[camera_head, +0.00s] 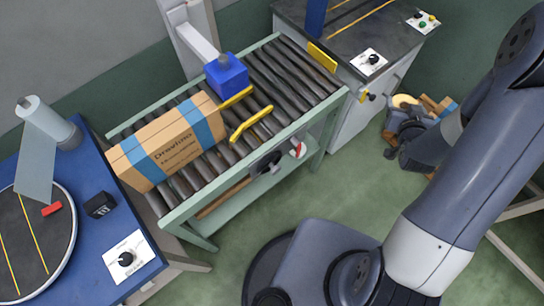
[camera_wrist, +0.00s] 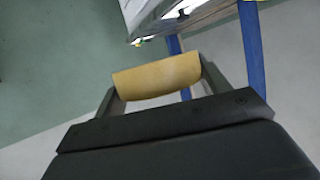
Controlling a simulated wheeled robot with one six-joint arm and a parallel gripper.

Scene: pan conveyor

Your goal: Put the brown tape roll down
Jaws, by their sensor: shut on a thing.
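The brown tape roll (camera_wrist: 157,78) shows in the wrist view as a tan curved band spanning the space between the two fingers. My gripper (camera_wrist: 160,84) is shut on it and holds it in the air, clear of any surface seen there. In the head view, a tan round piece that looks like the roll (camera_head: 403,101) is at the end of my dark gripper (camera_head: 404,119), at the right beyond the conveyor. The wrist and arm hide part of that area. The roll's far side is hidden.
A shiny metal surface (camera_wrist: 175,14) with blue legs (camera_wrist: 253,45) stands ahead in the wrist view. A roller conveyor (camera_head: 283,72) bears a taped cardboard box (camera_head: 165,140). Cardboard pieces (camera_head: 444,105) are near my gripper. A blue table (camera_head: 98,235) is at left. Green floor is open between.

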